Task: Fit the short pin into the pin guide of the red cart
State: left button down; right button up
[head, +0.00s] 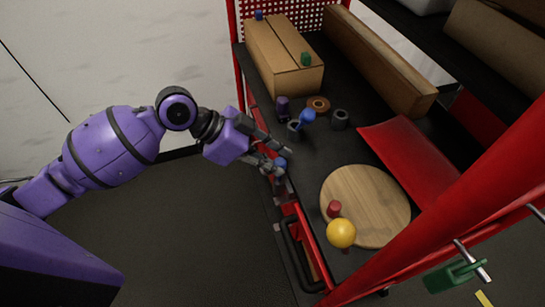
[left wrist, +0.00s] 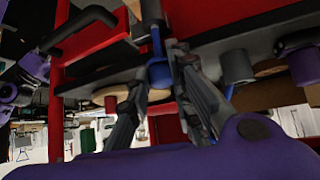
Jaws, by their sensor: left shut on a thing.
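My left gripper (head: 277,165) is at the near left edge of the red cart (head: 309,236), beside its dark top. It is shut on a small blue piece, which shows between the fingers in the head view (head: 282,163). In the left wrist view this blue piece (left wrist: 160,74) has a thin blue stem and lies between the fingertips; it looks like the short pin. A dark grey part lies at the stem's far end; I cannot tell whether it is the pin guide or whether the stem is in it. My right gripper is not in view.
A dark handle bar (head: 291,252) runs below the cart edge. A blue-topped piece (head: 308,117), a grey ring (head: 340,120), a purple cylinder (head: 283,107) and a brown ring (head: 318,104) stand close by.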

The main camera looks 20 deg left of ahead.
pick_arm(q)
jog(key=shift+f+b, duration=0.6)
jog(key=shift+f, duration=1.25)
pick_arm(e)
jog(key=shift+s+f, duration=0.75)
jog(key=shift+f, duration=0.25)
pick_arm(q)
jog(key=c, duration=1.5)
grip_release()
jog(key=v, duration=1.2)
jog(key=shift+r, duration=0.1)
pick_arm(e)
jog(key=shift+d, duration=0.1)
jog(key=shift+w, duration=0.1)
